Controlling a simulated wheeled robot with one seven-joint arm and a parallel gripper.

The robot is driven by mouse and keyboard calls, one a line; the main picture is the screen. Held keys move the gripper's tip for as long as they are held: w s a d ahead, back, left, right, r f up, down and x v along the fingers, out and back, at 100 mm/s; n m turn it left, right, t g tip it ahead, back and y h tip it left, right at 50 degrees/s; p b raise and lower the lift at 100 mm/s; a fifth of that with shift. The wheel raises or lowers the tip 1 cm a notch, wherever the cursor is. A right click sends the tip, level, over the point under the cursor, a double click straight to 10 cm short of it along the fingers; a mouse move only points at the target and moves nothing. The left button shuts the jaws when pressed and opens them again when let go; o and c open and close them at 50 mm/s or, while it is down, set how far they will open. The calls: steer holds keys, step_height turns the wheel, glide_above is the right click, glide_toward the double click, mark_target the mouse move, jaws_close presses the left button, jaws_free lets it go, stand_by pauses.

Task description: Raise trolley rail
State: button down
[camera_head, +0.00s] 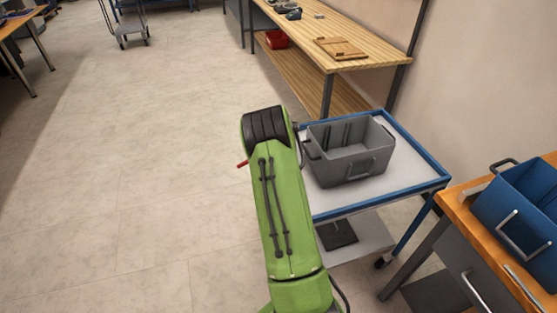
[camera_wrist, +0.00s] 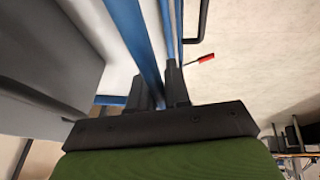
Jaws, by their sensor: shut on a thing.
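The trolley (camera_head: 400,197) stands right of my green arm, with a blue frame and a pale top. In the wrist view, my gripper (camera_wrist: 157,88) has its dark fingers on either side of a blue trolley rail (camera_wrist: 135,35) and is shut on it. A second blue bar (camera_wrist: 169,28) runs close beside that rail. A small red-tipped lever (camera_wrist: 206,59) sticks out to the right; its red end also shows left of my arm in the head view (camera_head: 242,164). My arm hides the gripper and the trolley's left edge there.
A grey bin (camera_head: 350,165) stands on the trolley top; it fills the left of the wrist view (camera_wrist: 45,65). A wooden workbench (camera_head: 345,60) stands behind. A blue bin (camera_head: 520,205) sits on a wood-topped cabinet at right.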

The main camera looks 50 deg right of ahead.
steer(key=shift+s, duration=0.1)
steer(key=c, duration=1.2)
jaws_free()
steer(key=shift+f, duration=0.1)
steer(key=shift+o, duration=0.2)
steer(key=p+v, duration=0.3)
steer(key=v, duration=1.2)
steer(key=shift+r, duration=0.4)
